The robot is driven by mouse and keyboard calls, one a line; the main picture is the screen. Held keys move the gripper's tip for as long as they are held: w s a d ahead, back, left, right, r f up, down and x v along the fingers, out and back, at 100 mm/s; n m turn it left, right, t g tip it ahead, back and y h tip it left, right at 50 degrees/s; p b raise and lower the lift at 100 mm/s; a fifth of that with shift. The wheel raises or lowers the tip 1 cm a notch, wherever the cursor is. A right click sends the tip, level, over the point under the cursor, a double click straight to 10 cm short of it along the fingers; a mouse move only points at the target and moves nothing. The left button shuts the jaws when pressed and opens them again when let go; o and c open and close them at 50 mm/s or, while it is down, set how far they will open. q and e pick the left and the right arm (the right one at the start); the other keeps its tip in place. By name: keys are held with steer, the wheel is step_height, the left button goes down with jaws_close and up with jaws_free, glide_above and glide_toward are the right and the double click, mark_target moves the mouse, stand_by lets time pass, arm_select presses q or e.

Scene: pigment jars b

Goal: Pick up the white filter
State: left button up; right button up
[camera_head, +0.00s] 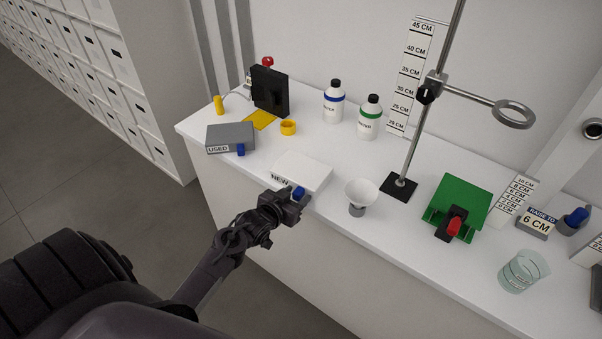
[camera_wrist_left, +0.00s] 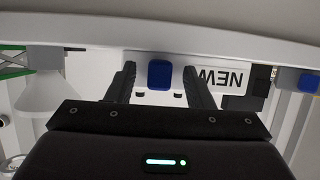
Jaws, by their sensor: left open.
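A white cone (camera_head: 361,192), the only filter-like shape I see, stands on a small grey holder on the white counter; it also shows at the left of the left wrist view (camera_wrist_left: 50,88). To its left is a white box (camera_head: 304,170) labelled NEW, with a blue tab (camera_head: 299,192) at its front. My left gripper (camera_head: 290,202) is open at the front of this box. In the left wrist view the blue tab (camera_wrist_left: 159,73) shows between its two fingers; I cannot tell whether they touch it. The box's inside is hidden. My right gripper is not in view.
A grey USED box (camera_head: 231,134) with a blue tab stands at left. Behind are a black block (camera_head: 270,91) and two bottles (camera_head: 334,103) (camera_head: 370,120). A ring stand (camera_head: 398,186), green holder (camera_head: 460,200) and glass beaker (camera_head: 523,272) stand right of the cone.

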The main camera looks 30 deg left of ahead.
arm_select(q)
jaws_close()
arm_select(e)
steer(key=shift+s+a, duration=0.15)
arm_select(q)
steer(key=shift+r, duration=0.2)
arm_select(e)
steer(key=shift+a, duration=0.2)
arm_select(q)
step_height(320, 180, up, 20)
steer(key=b, duration=0.1)
steer(key=shift+b, duration=0.3)
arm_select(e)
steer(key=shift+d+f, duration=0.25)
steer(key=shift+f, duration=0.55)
arm_select(q)
steer(key=shift+f, duration=0.1)
